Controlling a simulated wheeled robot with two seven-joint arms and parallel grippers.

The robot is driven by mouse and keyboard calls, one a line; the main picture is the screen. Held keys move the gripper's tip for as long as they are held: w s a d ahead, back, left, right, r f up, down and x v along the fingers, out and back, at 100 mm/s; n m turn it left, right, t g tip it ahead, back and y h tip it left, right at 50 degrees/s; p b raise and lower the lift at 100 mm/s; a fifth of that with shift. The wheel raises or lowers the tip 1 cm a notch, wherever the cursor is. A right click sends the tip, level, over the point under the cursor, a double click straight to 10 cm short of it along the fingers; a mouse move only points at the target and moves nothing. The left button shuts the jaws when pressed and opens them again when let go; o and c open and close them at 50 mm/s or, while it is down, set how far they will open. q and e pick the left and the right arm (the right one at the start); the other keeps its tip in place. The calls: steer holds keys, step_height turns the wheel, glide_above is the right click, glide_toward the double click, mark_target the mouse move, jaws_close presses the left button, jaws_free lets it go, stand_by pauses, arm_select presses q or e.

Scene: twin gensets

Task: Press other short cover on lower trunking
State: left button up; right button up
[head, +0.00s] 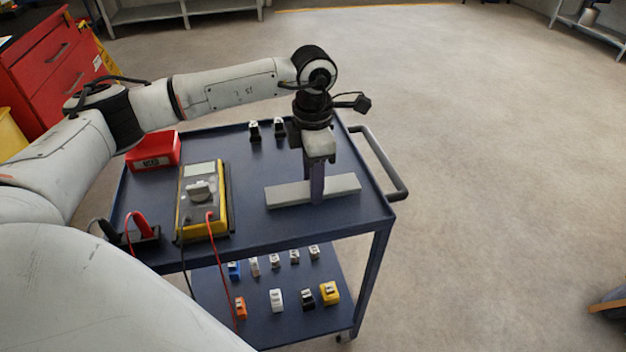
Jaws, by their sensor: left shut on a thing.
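My left gripper (317,196) reaches down over the right part of the blue cart's top. It is shut on a long light grey bar (342,186), which looks like a short cover. The fingers grip the bar near its middle, and it sticks out to both sides. I cannot tell whether the bar touches the cart top or is just above it. The lower trunking is not in view. My right gripper is not in view.
The blue cart (262,228) carries a yellow multimeter (221,199) with leads, a red bin (154,150) and two small dark-and-white parts (279,128). Several small coloured parts lie on its lower shelf (258,307). A red drawer cabinet (55,65) stands at left.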

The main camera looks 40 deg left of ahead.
arm_select(q)
steer(key=shift+r+p, duration=2.45)
steer(key=shift+r, duration=1.2)
